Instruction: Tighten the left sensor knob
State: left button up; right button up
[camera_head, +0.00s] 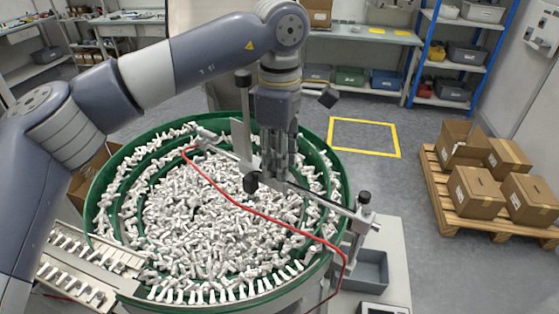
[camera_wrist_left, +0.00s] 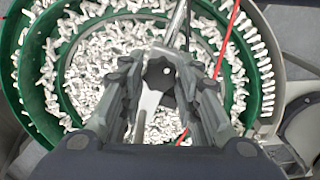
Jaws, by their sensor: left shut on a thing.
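My left gripper (camera_head: 274,172) points down over the green bowl, at the metal sensor bar (camera_head: 325,205) that crosses it. In the left wrist view, a black star-shaped knob (camera_wrist_left: 160,73) sits between the fingertips of my left gripper (camera_wrist_left: 161,70), which is shut on it. The fingers hide most of this knob in the head view. Another black knob (camera_head: 250,183) shows just left of the fingers, and a further black knob (camera_head: 364,197) tops the post at the bar's right end. My right gripper is in neither view.
A slotted rail (camera_head: 75,265) leaves at lower left. A grey bin (camera_head: 372,272) stands at right. Pallet boxes (camera_head: 475,190) and shelving are farther off.

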pick_arm(q)
jog(key=m, duration=0.3)
jog(key=shift+m, duration=0.4)
jog(key=m, duration=0.3)
jog(key=shift+m, duration=0.3)
jog(key=m, duration=0.3)
jog(key=shift+m, duration=0.3)
jog(key=shift+a+r+m, duration=0.1)
jog(key=shift+m, duration=1.5)
jog(key=o, duration=1.1)
jog(key=shift+c, duration=0.2)
notch_tip(320, 180, up, 12)
